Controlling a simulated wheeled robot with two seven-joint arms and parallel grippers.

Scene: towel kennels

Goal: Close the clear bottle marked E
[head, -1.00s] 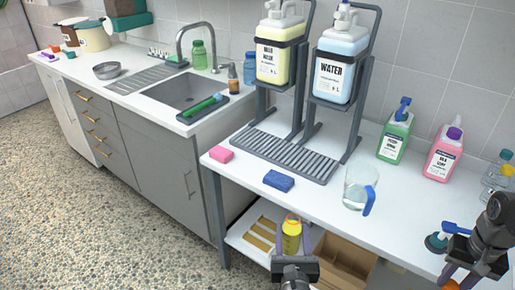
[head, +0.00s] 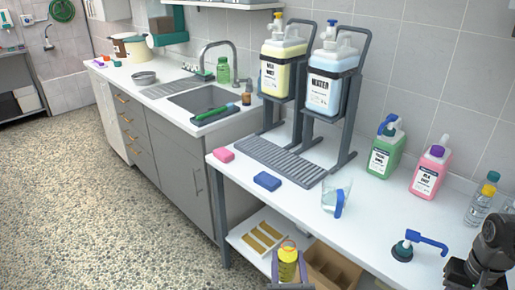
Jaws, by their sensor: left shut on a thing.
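Several small clear bottles stand at the right end of the white counter. My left gripper (head: 287,268) is low at the bottom centre, below counter level, shut on a yellow bottle (head: 287,257). My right gripper (head: 468,275) is at the bottom right corner, mostly cut off; its fingertips are hidden.
A cardboard box (head: 330,268) is below.

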